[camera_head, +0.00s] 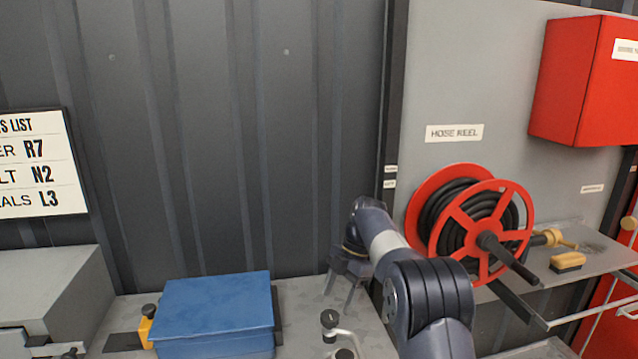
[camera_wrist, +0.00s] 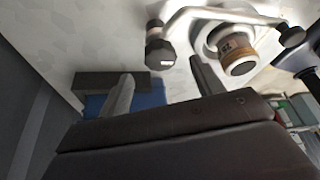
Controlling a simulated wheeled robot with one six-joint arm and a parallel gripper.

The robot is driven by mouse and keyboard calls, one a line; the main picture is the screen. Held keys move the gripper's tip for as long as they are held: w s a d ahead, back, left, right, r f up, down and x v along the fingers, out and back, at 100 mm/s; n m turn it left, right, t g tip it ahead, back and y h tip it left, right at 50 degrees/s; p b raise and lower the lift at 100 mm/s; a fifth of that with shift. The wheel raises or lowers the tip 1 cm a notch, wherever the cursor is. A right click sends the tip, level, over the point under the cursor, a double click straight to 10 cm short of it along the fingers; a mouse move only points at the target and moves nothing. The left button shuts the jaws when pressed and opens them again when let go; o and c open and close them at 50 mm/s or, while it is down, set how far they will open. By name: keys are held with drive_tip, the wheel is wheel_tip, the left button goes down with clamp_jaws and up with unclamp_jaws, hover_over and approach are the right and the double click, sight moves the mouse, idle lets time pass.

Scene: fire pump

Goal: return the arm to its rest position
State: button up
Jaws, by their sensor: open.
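My arm (camera_head: 432,295) reaches from the lower right over the grey worktop, with its wrist bent downward. My gripper (camera_head: 340,300) points down above the worktop, between the blue box and the hose reel. In the wrist view the two fingers of my gripper (camera_wrist: 162,72) stand apart with nothing held between them. A pale bent handle with dark knobs (camera_wrist: 160,52) and a round brass-coloured fitting (camera_wrist: 238,56) lie beyond the fingertips. I cannot tell how far the fingertips are from them.
A closed blue box (camera_head: 213,305) sits on the worktop (camera_head: 302,310) left of my gripper. A black-knobbed handle (camera_head: 331,322) rises near my arm. A red hose reel (camera_head: 468,225) is at right, with a red cabinet (camera_head: 582,85) above. Open space lies before the dark ribbed wall (camera_head: 250,130).

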sight(332, 314)
drive_tip(key=x, duration=0.4)
drive_tip(key=shift+s+a+f, duration=0.1)
drive_tip(key=shift+f, duration=0.2)
drive_tip(key=shift+r, duration=0.1)
